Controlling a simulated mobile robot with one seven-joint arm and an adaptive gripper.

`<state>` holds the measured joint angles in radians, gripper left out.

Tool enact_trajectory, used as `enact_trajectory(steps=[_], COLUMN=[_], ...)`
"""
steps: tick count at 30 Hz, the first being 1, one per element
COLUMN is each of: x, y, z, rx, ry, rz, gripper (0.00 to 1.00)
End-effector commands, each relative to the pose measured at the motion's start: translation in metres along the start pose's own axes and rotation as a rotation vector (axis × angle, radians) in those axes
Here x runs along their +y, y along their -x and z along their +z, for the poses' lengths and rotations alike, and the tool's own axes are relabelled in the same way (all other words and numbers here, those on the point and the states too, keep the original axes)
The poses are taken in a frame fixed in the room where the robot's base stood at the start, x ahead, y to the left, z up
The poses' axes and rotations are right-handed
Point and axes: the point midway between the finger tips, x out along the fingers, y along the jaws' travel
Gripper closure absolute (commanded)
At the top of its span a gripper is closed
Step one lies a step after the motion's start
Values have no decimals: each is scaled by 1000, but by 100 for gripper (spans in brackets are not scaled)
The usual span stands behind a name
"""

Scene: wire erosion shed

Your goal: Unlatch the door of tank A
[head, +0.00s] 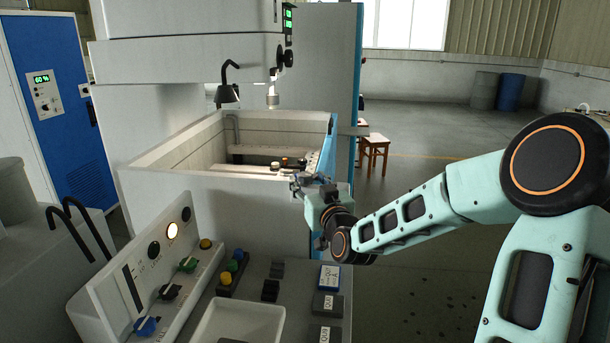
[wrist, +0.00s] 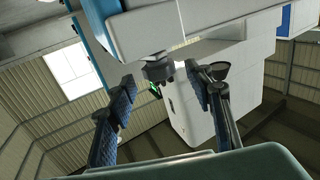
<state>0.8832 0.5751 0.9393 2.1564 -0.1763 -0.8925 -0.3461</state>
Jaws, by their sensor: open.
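The pale, open-topped tank (head: 215,190) stands in the middle of the head view, its near wall facing me. No letter can be read on it. My gripper (head: 306,183) is at the tank's right near corner, around rim height. In the wrist view my gripper (wrist: 160,74) is open, its two dark fingers spread apart. A dark knob-like part (wrist: 157,66) at the edge of a white panel shows between the fingertips; it may be the latch. I cannot tell whether the fingers touch it. The latch cannot be made out clearly in the head view.
A control console (head: 150,285) with knobs, buttons and a white tray (head: 238,322) lies in front of the tank. A blue cabinet (head: 62,110) stands left. A wooden stool (head: 376,150) and open floor lie beyond right.

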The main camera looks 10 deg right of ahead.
Motion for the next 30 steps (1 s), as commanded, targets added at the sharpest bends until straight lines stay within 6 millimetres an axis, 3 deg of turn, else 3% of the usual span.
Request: enact_trajectory(steps=[9, 20, 30], x=[0, 0, 0], y=[-34, -38, -38], z=[0, 1, 0], rx=[0, -1, -1], ry=[1, 2, 2], rz=[0, 1, 0], gripper=[53, 53, 88])
